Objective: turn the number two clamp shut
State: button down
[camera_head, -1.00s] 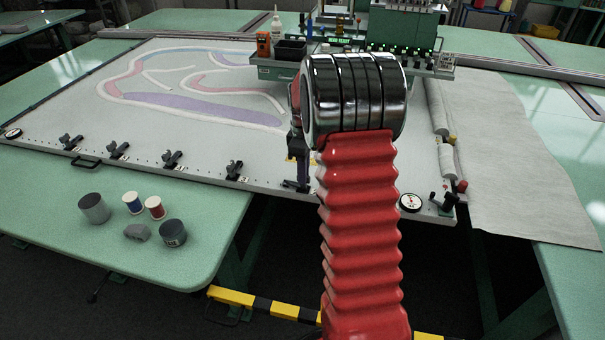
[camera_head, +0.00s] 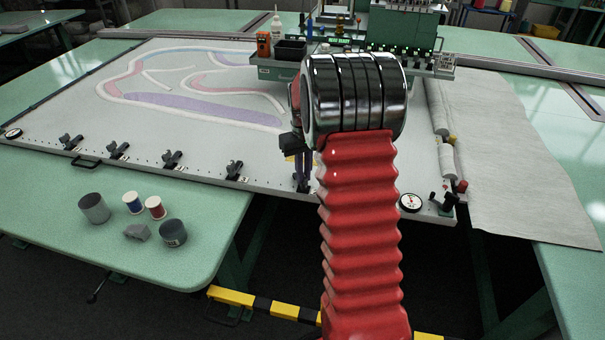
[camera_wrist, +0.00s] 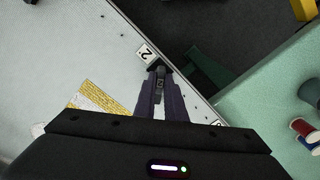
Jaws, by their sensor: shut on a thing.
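The number two clamp (camera_wrist: 157,70) is a dark clamp on the edge of the pale frame, beside a white label (camera_wrist: 146,53) marked 2 in the wrist view. My gripper (camera_wrist: 160,92) is shut on the dark lever of this clamp, with one finger on each side of it. In the head view my gripper (camera_head: 302,180) points down at the frame's front edge, partly hidden by my red arm. The clamp is mostly hidden there by the fingers, so the lever's exact angle is hard to tell.
Several other black clamps, one nearby (camera_head: 234,171), line the front edge to the left. A round gauge (camera_head: 411,202) sits to the right. Cups and thread spools (camera_head: 155,208) stand on the green table (camera_head: 200,262). A yellow patch (camera_wrist: 98,103) lies beside the fingers.

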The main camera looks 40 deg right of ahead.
jog(key=m, duration=0.3)
jog(key=shift+m, duration=2.2)
jog(key=c, duration=1.8)
grip_release()
notch_tip(320, 180, up, 14)
jog(key=shift+f, duration=0.15)
